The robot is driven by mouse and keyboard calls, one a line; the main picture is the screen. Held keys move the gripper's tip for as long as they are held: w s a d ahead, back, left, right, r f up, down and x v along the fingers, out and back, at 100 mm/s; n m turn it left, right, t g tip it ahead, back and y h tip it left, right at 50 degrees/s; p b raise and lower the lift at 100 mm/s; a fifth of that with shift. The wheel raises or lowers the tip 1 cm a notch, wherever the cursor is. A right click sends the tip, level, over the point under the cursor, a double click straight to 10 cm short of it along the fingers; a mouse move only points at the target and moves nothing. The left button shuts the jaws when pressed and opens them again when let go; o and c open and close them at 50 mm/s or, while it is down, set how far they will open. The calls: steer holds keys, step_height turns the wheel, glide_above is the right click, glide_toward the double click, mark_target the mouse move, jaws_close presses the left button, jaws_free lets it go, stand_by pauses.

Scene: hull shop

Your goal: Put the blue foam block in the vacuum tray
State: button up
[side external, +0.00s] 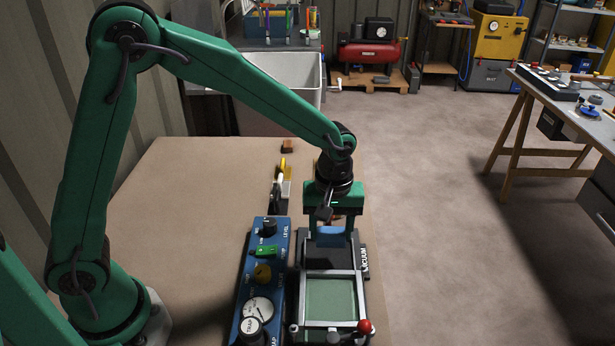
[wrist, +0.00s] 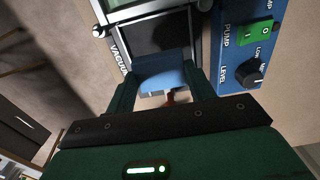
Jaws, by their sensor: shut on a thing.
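The blue foam block (side external: 330,236) is held between the fingers of my gripper (side external: 331,228), which is shut on it. In the wrist view the block (wrist: 160,78) sits between the two green fingers (wrist: 158,90). The vacuum tray (side external: 361,295) is a dark unit with a white-lettered label on its side and a pale-framed green panel at its near end. The block is over the far, dark end of this unit; I cannot tell whether it touches. In the wrist view the unit's dark area (wrist: 158,36) shows just beyond the block.
A blue control panel (side external: 262,285) with knobs, a green switch and a gauge stands close left of the tray. A red-knobbed lever (side external: 365,326) is at the tray's near end. Small items, including a brown block (side external: 287,146), lie behind. The board (side external: 190,210) is clear to the left.

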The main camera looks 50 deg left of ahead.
mark_target(329, 259)
steer(key=shift+f, duration=2.5)
steer(key=shift+f, duration=0.55)
steer(key=o, duration=1)
steer(key=shift+r, duration=0.15)
step_height(329, 259, up, 7)
steer(key=shift+r, duration=0.3)
